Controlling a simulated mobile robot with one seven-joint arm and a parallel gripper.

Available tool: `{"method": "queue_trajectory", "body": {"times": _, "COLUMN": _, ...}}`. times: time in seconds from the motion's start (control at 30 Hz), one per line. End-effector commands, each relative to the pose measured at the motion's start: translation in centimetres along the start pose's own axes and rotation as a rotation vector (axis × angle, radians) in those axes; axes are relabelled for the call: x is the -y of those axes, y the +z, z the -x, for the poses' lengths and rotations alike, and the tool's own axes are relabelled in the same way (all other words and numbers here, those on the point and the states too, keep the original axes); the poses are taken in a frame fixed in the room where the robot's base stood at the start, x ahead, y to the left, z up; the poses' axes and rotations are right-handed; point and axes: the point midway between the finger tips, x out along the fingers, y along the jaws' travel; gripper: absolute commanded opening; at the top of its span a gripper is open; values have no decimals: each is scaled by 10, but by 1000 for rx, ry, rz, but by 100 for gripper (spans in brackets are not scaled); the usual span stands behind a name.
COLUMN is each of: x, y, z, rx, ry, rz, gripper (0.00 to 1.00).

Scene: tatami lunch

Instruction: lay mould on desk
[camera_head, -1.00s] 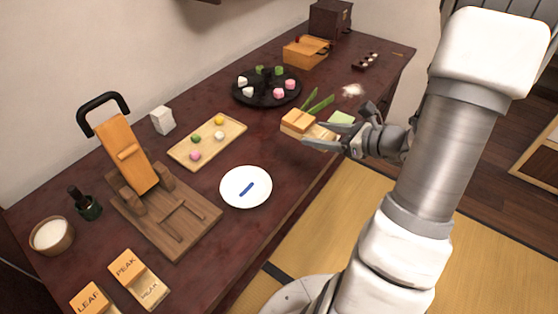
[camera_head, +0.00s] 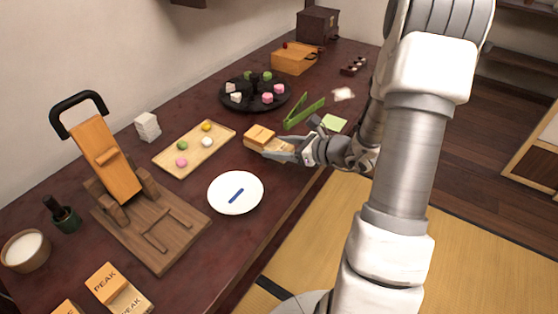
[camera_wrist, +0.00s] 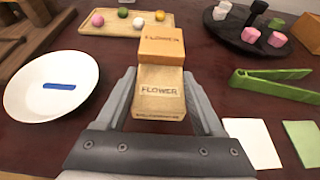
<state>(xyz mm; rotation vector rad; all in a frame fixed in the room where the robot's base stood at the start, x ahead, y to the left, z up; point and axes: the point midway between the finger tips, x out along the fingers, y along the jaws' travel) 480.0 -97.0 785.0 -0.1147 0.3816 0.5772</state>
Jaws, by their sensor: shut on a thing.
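The mould is a light wooden two-part block marked FLOWER (camera_wrist: 160,92); in the head view the mould (camera_head: 260,136) is at the right side of the dark red desk (camera_head: 262,212). My gripper (camera_wrist: 160,98) is shut on the mould's near part, one finger on each side. In the head view my gripper (camera_head: 287,151) reaches in from the right and partly hides the mould's near end. The mould is low over the desk; I cannot tell whether it touches.
A white plate (camera_head: 222,204) with a blue strip is left of the mould. A tray of coloured balls (camera_head: 186,162) lies behind it. Green tongs (camera_head: 303,112) and a green square (camera_head: 334,123) are to the right. A wooden press (camera_head: 150,250) and PEAK mould (camera_head: 105,280) stand at left.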

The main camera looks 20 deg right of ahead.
Motion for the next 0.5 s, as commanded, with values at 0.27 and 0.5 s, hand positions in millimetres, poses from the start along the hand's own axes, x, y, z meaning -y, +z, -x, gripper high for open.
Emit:
{"method": "queue_trajectory", "body": {"times": 0.27, "x": 0, "y": -34, "z": -15, "rx": 0, "ry": 1, "rz": -1, "gripper": 12}}
{"method": "queue_trajectory", "body": {"times": 0.5, "x": 0, "y": -36, "z": -15, "rx": 1, "ry": 0, "rz": 1, "gripper": 12}}
